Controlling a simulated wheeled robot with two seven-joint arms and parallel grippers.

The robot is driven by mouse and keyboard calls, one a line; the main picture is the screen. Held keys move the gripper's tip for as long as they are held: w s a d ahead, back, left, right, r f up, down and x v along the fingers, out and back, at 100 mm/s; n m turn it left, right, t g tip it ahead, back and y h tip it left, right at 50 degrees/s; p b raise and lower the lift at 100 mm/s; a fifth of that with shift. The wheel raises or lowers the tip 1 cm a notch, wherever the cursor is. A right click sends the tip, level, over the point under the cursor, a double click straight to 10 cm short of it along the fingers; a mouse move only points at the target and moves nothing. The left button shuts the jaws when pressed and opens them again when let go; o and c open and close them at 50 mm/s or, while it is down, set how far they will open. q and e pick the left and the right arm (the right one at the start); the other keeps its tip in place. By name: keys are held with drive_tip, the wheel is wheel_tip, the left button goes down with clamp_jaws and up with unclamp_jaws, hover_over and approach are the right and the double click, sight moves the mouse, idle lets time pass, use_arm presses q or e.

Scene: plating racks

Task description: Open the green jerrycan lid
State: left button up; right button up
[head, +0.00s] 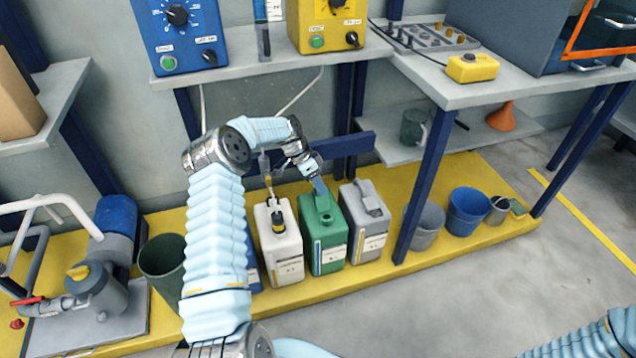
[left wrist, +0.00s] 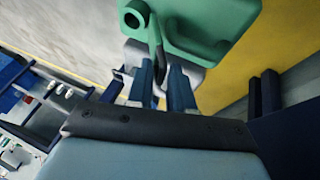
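The green jerrycan (head: 327,240) stands upright on the yellow platform between a white and a grey jerrycan. Its top fills the upper part of the left wrist view (left wrist: 205,25). A round green spout or hinge part (left wrist: 133,17) shows at its edge. A thin dark green piece (left wrist: 155,35), perhaps the lid seen edge-on, reaches toward my left fingers. My left gripper (head: 318,183) is just above the can's top. Its two blue fingers (left wrist: 162,85) are apart with a gap between them; firm contact with the lid cannot be made out. My right gripper is out of view.
The white jerrycan (head: 279,250) and grey jerrycan (head: 366,225) stand close on either side. A grey bucket (head: 427,222) and blue bucket (head: 468,213) are to the right. A dark blue table leg (head: 425,185) rises beside the grey can.

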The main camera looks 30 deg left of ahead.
use_arm(q)
drive_tip(key=shift+o, duration=0.7)
drive_tip(key=shift+a+r, duration=0.1)
drive_tip(key=v, duration=1.2)
